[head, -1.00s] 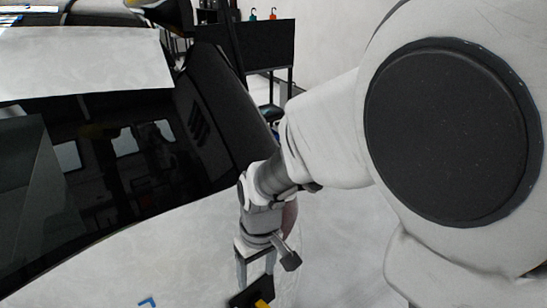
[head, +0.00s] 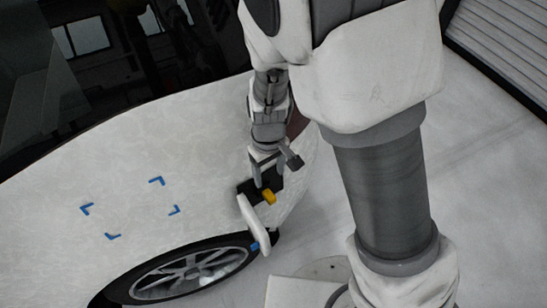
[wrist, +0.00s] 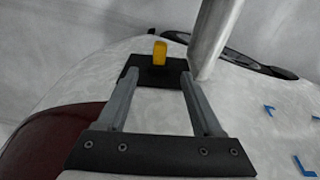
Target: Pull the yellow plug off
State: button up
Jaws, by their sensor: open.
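The yellow plug (head: 269,197) sits on a black plate (head: 246,187) on the pale car body, above the wheel. It also shows in the wrist view as a yellow upright piece (wrist: 160,51) on the black plate (wrist: 150,73). My gripper (head: 266,181) is at the plate in the head view, beside the plug. In the wrist view my gripper (wrist: 158,75) is open, with its two fingers apart. The plug stands beyond the fingertips, roughly centred between them, and I see no contact with it. The gap in depth is hard to judge.
A pale bar-like handle (head: 254,219) sticks out just below the plate; it rises right of the plug in the wrist view (wrist: 212,38). Blue corner marks (head: 157,181) lie on the body to the left. The wheel (head: 190,270) is below. Floor is clear at right.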

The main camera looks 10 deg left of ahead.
aim_at(273, 199)
notch_tip(273, 199, down, 11)
jog(key=shift+r+b, duration=0.1)
jog(key=shift+b, duration=0.8)
grip_shut()
jog(key=shift+s+d+r, duration=0.1)
jog(key=shift+s+d, duration=0.35)
jog(key=shift+s, duration=0.05)
dwell(0.7)
jog(key=s+d+b, duration=0.2)
jog(key=s+d, duration=0.2)
jog(key=s, duration=0.1)
jog(key=shift+d+r, duration=0.25)
jog(key=shift+r, duration=0.2)
dwell(0.6)
dwell(0.5)
